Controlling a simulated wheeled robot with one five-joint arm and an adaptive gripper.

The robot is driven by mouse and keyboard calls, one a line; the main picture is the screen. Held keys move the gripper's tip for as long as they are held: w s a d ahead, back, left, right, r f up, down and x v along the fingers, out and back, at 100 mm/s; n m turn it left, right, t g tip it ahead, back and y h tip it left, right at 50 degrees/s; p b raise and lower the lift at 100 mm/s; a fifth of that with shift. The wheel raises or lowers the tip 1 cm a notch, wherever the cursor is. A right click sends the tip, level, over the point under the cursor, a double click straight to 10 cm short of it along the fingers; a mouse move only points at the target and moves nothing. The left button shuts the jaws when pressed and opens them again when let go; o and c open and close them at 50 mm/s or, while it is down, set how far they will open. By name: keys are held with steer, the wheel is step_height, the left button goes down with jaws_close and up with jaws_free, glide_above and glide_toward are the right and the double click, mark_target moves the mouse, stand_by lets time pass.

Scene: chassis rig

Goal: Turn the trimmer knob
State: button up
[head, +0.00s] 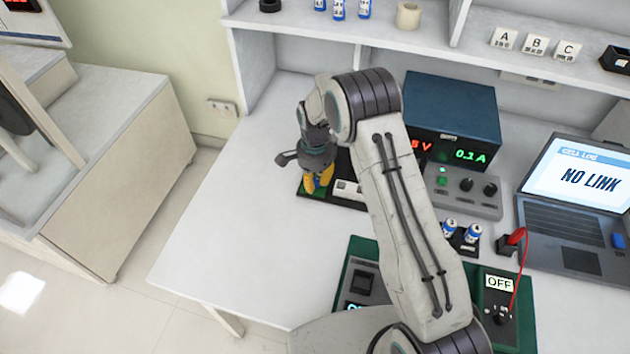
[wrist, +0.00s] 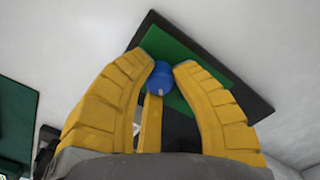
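A round blue knob (wrist: 160,78), which looks like the trimmer knob, stands on a green board (wrist: 168,48) with a dark border in the wrist view. My gripper (wrist: 164,66) has its yellow fingertips close on both sides of the knob. I cannot tell whether the fingers touch it. A narrow yellow piece, possibly another finger, comes up just below the knob. In the head view my gripper (head: 318,184) points down over the green board (head: 304,192) at the left of the bench, and the knob is hidden there.
A white module (head: 348,190) sits right of my gripper, partly behind my arm. A blue power supply (head: 455,108), a grey control box (head: 465,191), batteries (head: 473,233), a laptop (head: 578,195) and an OFF panel (head: 499,283) stand farther right. The bench (head: 225,220) is clear on the left.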

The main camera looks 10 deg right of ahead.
mark_target(314, 180)
steer(key=o, duration=0.5)
steer(key=shift+c, duration=0.2)
step_height(314, 180, up, 12)
stand_by(0.4)
stand_by(0.6)
